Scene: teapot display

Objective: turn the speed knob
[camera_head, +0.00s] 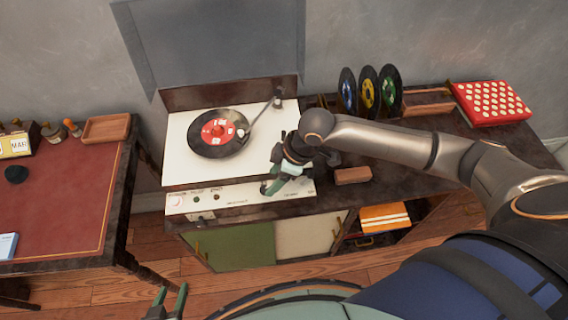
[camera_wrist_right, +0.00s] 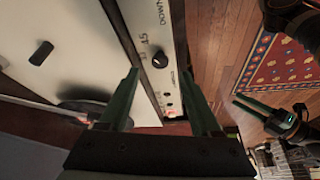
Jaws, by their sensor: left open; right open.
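The turntable (camera_head: 178,165) is white, with a red-labelled record (camera_head: 213,134) on it and a control panel (camera_head: 240,204) along its front. In the right wrist view, a round black knob (camera_wrist_right: 160,60) sits on that panel beside speed numbers, one reading 45. My right gripper (camera_head: 272,184) is open and empty over the right part of the panel. In its wrist view, its fingertips (camera_wrist_right: 162,76) lie on either side of the knob's line, apart from it. The gripper hides this knob in the head view. My left gripper (camera_head: 169,298) is open and empty, low at the bottom edge.
The tonearm (camera_head: 262,112) stands at the turntable's back right. A wooden block (camera_head: 352,175) lies right of the gripper. Several upright records (camera_head: 368,92) and a red box (camera_head: 491,102) stand further right. A red-topped desk (camera_head: 65,190) is at left, with a floor gap between.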

